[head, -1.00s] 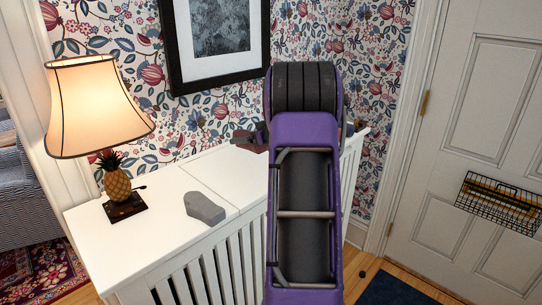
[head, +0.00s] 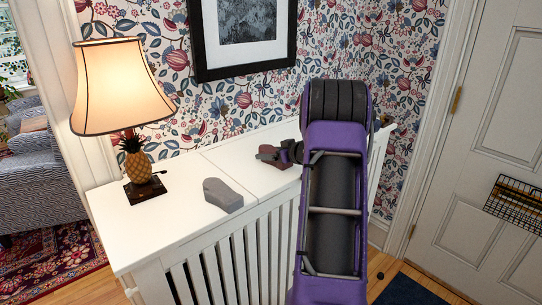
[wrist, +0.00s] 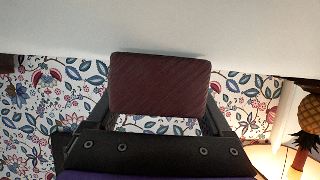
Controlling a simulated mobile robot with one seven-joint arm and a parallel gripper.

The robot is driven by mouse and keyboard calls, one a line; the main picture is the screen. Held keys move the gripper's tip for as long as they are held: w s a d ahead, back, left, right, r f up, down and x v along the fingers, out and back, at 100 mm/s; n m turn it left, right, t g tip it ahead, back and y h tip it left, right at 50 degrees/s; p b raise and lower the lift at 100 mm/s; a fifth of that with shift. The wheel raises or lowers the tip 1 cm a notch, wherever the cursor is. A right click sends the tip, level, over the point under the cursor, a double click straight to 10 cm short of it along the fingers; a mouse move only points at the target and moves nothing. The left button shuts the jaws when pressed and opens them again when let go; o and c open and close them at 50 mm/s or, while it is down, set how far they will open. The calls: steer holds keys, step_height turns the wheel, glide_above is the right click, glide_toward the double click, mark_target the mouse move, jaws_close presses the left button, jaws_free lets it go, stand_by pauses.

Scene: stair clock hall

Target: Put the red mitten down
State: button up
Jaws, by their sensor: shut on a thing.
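The red mitten (wrist: 160,84) is dark red with slanting stripes and fills the space between the fingers in the wrist view. In the head view the mitten (head: 274,163) shows small, at the back of the white radiator cover's top (head: 180,227). My gripper (head: 268,154) is shut on it, left of my purple arm. The mitten is at or just above the white top; I cannot tell whether it touches. My arm hides part of the top to the right.
A grey mitten-shaped thing (head: 222,195) lies on the white top, left of my gripper. A lit pineapple lamp (head: 137,168) stands at the left end. A framed picture (head: 245,35) hangs on the wallpapered wall behind. Bare top lies between the grey thing and my gripper.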

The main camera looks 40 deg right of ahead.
steer(key=shift+f, duration=0.1)
steer(key=o, duration=1.2)
steer(key=shift+c, duration=0.2)
steer(key=shift+r, duration=0.2)
steer(key=p+v, duration=0.1)
steer(key=v, duration=1.1)
steer(key=shift+f, duration=0.1)
